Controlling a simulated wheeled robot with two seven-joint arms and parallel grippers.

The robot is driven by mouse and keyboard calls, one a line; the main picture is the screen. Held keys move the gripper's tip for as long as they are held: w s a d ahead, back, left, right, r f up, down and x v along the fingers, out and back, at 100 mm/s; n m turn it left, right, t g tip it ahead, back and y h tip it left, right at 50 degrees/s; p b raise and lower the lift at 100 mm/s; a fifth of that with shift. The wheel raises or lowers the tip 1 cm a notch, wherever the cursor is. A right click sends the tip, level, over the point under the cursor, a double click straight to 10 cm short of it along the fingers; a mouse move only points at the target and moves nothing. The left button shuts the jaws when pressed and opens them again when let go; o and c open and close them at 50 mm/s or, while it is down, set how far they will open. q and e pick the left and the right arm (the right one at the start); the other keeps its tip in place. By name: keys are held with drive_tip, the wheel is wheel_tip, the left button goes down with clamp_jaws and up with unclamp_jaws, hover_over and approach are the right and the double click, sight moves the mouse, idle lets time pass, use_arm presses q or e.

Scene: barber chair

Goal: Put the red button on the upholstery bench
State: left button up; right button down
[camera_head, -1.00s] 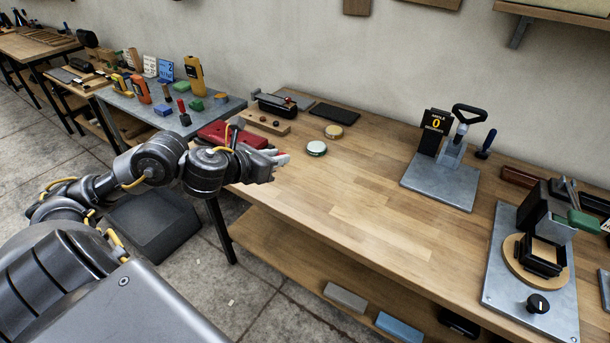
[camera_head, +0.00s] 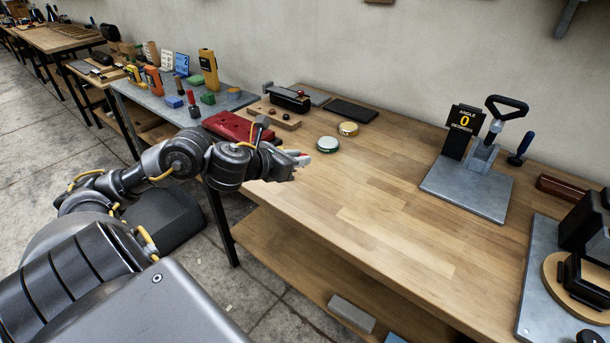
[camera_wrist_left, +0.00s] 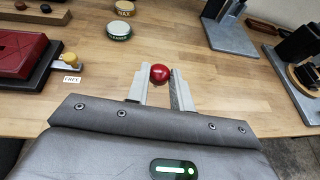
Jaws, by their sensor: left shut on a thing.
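The red button (camera_wrist_left: 159,74) is a small, glossy, round thing between the fingertips of my left gripper (camera_wrist_left: 160,85) in the left wrist view. My left gripper (camera_head: 303,158) is shut on it above the left part of a wooden bench (camera_head: 385,205). In the head view the button is mostly hidden by the gripper, with only a bit of red showing. I take this wooden bench as the upholstery bench, though no label names it. I cannot tell how high the button is above the top. My right gripper is not in view.
A green-lidded tin (camera_head: 327,144) and a tan tin (camera_head: 348,128) stand behind the gripper. A red case (camera_head: 237,126) lies at the bench's left end. A press with an angle display (camera_head: 465,120) stands at the right. The bench's middle is clear.

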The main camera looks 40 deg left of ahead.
use_arm(q)
drive_tip(key=w+a+f, duration=0.3)
drive_tip(key=w+f, duration=0.2)
drive_tip(key=w+a+f, duration=0.2)
drive_tip(key=w, duration=0.1)
drive_tip(key=shift+w+a+f, duration=0.2)
drive_tip(key=shift+a+f, duration=0.05)
drive_tip(key=shift+a, duration=0.05)
drive_tip(key=shift+w+a+f, duration=0.25)
drive_tip(key=shift+w+f, duration=0.15)
drive_tip(key=shift+f, duration=0.25)
wheel_tip(320, 180, down, 2)
drive_tip(key=shift+f, duration=0.15)
drive_tip(key=shift+w+f, duration=0.1)
drive_tip(key=shift+f, duration=0.35)
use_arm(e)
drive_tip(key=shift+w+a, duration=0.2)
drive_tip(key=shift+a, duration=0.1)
